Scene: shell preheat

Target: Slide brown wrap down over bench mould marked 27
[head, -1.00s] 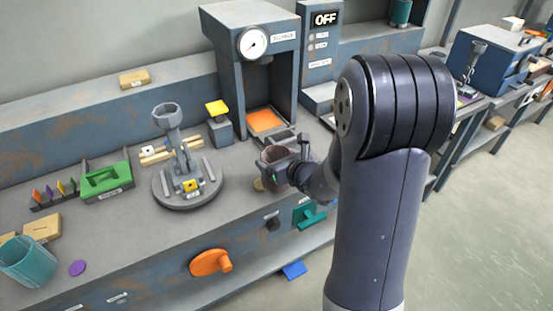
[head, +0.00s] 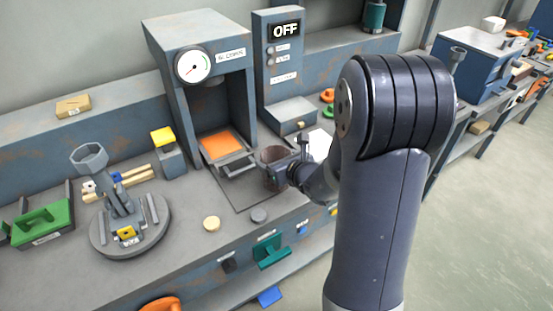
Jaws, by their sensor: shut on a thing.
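A brown, open-topped wrap (head: 271,158) is held upright in my gripper (head: 287,172), whose jaws are shut on it. The wrap is in front of the gauge press, to the right of its orange plate. I cannot tell whether its lower edge is clear of the bench. My arm stands to the right and hides part of the bench behind it. I can make out no number 27 on anything, so I cannot tell which thing is the bench mould.
The press (head: 212,100) has an orange plate (head: 221,144) inside. A control box reading OFF (head: 284,31) stands right of it. A round grey fixture (head: 130,228) stands at left.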

